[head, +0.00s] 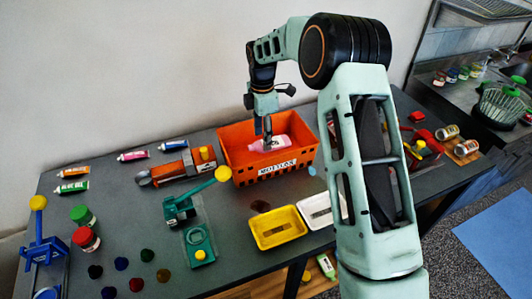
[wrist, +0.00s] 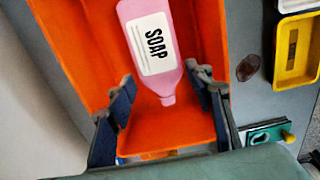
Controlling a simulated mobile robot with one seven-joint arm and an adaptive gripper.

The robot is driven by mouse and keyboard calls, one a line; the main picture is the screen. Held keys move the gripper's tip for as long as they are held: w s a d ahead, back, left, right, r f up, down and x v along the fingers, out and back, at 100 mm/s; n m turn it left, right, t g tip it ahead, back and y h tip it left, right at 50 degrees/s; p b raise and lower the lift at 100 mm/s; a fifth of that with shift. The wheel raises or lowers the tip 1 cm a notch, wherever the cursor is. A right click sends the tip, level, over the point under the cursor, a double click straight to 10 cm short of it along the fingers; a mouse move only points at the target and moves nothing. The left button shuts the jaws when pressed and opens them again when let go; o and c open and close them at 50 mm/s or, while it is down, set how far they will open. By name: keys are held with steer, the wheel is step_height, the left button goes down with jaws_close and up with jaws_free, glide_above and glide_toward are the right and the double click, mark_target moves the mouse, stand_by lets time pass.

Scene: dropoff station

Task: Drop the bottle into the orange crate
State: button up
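The orange crate (head: 240,176) stands on the dark table with a "BOTTLES" label on its front wall. The pink bottle (head: 280,144) with a white label lies inside it. In the wrist view the bottle (wrist: 154,52) shows its "SOAP" label, and its narrow neck points toward my gripper (wrist: 163,80). The orange crate floor (wrist: 165,128) shows around the neck. My gripper's two fingers are spread on either side of the bottle, with gaps between them and it. In the head view my gripper (head: 267,138) reaches down into the crate, over the bottle.
Yellow (head: 257,240) and white (head: 306,215) trays sit in front of the crate. A green device with a yellow knob (head: 223,173) stands close to its left front corner. Tubes, jars and dark spots lie farther left. A wall rises behind the table.

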steer(key=shift+o, duration=1.4)
steer(key=shift+r, duration=0.1)
step_height(320, 180, up, 12)
